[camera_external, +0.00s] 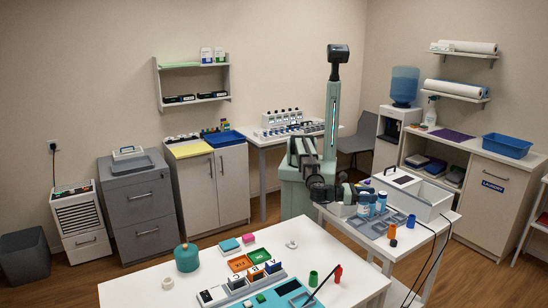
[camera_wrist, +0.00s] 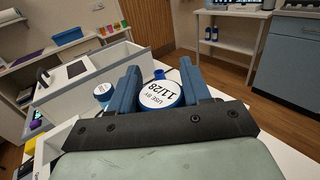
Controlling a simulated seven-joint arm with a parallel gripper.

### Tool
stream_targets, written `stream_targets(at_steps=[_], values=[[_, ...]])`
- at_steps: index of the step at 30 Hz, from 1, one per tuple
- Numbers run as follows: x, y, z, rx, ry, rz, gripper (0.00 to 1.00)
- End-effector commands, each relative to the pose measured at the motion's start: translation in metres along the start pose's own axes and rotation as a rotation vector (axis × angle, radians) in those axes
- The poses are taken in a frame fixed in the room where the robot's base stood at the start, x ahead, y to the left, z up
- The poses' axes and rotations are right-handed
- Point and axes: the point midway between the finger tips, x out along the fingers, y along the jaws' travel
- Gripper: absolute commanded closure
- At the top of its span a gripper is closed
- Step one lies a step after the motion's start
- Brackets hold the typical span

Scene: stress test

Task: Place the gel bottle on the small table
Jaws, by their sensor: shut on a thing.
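My gripper (camera_wrist: 161,78) is shut on a bottle (camera_wrist: 160,96), seen end-on between the blue fingers in the wrist view. Its round top is white with a blue rim and reads "USE BY 11/28"; I cannot tell if it is the gel bottle. In the external view my gripper (camera_external: 358,190) is low over a small white side table (camera_external: 432,226). Several blue-and-white bottles (camera_external: 382,202) stand close together there. I cannot tell whether the held bottle touches the tabletop. Another similar round top (camera_wrist: 103,91) shows left of the fingers.
A white open box (camera_external: 425,204) stands beside the bottles, close to my gripper. A grey tray (camera_external: 384,224), an orange cup (camera_external: 392,231) and a dark blue cup (camera_external: 410,221) are in front. A larger white table (camera_external: 342,262) with coloured bins is at the front.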

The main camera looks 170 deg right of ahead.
Motion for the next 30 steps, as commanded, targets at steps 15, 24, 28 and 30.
stream_targets(at_steps=[15, 24, 28, 30], values=[[-0.006, 0.047, 0.006, 0.001, 0.0, 0.244, 0.92], [-0.006, 0.047, -0.011, 0.002, 0.001, 0.242, 0.92], [-0.006, 0.047, -0.023, 0.003, 0.001, 0.241, 0.92], [-0.006, 0.047, -0.029, 0.002, 0.001, 0.24, 0.92]])
